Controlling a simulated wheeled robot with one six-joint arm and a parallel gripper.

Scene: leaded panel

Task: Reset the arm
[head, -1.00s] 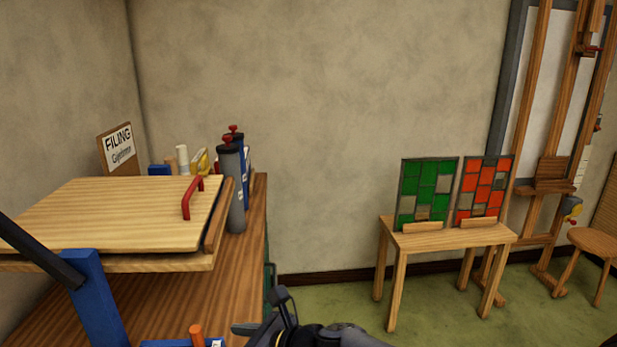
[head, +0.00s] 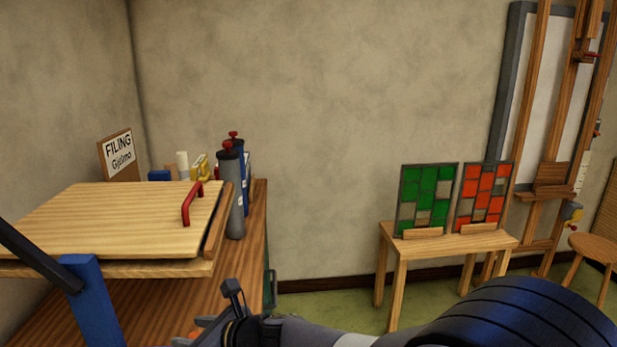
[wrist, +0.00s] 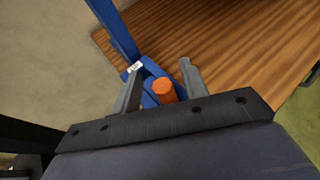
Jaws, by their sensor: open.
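My gripper (wrist: 160,78) is open in the wrist view, its two grey fingers apart. An orange knob (wrist: 163,91) on a blue part (wrist: 150,72) shows between and below the fingers; I cannot tell whether they touch it. In the head view my gripper (head: 195,335) is at the bottom edge, partly cut off, in front of the wooden bench. My arm reaches in from the lower right.
A wooden bench (head: 150,300) holds a hinged wooden board with a red handle (head: 190,204), a blue post (head: 95,300) and grey cylinder (head: 231,195). A small table (head: 440,240) bears green (head: 425,190) and red (head: 487,185) glass panels. An easel (head: 535,150) and stool (head: 592,245) stand right.

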